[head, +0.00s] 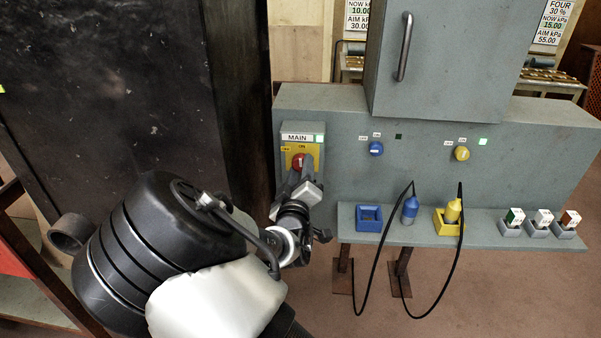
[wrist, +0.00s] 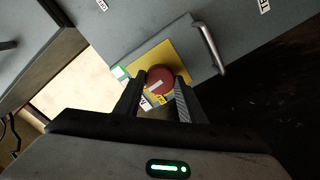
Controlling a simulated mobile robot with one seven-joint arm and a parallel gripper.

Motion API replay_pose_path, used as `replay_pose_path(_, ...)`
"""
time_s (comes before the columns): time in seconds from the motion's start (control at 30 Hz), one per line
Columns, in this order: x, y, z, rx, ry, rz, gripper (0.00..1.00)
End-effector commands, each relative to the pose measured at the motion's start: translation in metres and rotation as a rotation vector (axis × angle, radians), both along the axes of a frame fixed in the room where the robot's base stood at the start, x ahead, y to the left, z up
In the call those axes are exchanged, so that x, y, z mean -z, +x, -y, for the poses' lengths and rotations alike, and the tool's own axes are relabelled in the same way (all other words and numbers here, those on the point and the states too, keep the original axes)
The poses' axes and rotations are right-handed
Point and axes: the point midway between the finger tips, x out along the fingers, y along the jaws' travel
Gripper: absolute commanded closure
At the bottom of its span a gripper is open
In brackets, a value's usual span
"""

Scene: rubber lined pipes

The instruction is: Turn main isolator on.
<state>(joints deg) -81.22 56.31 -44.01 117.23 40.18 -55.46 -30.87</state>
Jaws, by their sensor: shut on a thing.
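The main isolator is a red round knob (head: 298,161) on a yellow plate (head: 316,151), under a MAIN label (head: 297,138) at the left end of the grey panel. OFF is marked at the plate's left and ON at its top. A small green lamp (head: 319,139) beside the label looks lit. My gripper (head: 302,177) reaches the knob from the front and covers its lower part.
A blue switch (head: 376,149) and a yellow switch (head: 462,154) with a lit green lamp are to the right. A shelf (head: 425,233) below carries blue and yellow plugs with hanging cables and several small blocks. A dark panel (head: 110,90) stands close at left.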

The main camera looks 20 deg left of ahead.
Motion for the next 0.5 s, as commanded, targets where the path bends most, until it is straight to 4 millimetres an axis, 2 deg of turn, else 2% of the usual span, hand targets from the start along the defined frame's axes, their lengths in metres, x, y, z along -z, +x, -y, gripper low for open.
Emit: replay_pose_path(0.5,-0.0024,0.0013,0.0004,0.0,0.077,-0.012,0.86)
